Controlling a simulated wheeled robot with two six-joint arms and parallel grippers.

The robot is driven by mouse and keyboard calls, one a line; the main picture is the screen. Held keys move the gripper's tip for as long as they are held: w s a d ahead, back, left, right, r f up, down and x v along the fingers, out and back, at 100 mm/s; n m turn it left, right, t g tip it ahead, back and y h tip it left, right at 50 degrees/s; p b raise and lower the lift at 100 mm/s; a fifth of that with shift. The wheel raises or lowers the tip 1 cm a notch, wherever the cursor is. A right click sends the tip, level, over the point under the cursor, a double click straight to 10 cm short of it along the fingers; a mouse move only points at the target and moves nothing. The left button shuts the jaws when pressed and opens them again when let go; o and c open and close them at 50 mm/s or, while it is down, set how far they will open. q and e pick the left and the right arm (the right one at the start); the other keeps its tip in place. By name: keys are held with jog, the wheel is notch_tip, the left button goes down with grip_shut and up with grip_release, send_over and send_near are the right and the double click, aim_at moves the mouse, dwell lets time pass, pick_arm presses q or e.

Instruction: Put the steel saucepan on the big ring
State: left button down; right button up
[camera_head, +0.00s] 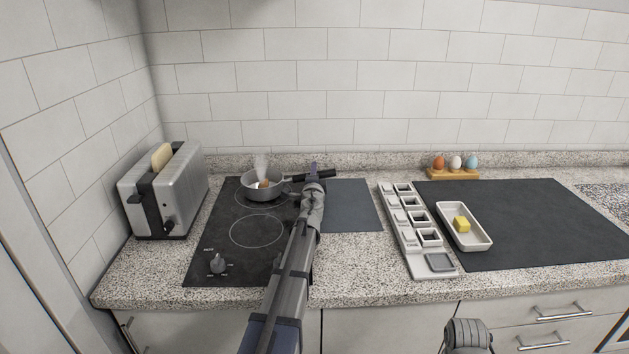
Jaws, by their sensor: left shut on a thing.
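The steel saucepan (258,190) is at the back of the black hob (225,225), over the rear ring (238,197). Its dark handle (324,174) points right. Something orange and whitish shows inside the pan, with pale steam above. My left gripper (313,180) is shut on the handle; its wrist hides part of the grip. I cannot tell whether the pan touches the hob. The big ring (257,231), in front of the pan, is empty. A grey end of my right arm (467,336) shows at the bottom edge; its fingers cannot be made out.
A toaster (165,190) with bread stands left of the hob. To the right are a grey mat (352,205), a compartment tray (408,228), a butter dish (478,238) and an egg holder (453,174).

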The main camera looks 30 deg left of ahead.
pick_arm(q)
jog(key=c, duration=0.6)
grip_release()
jog(key=shift+s+d, duration=0.1)
jog(key=shift+s, duration=0.05)
jog(key=v, duration=1.1)
jog(key=shift+s+d, duration=0.15)
jog(key=shift+s, duration=0.2)
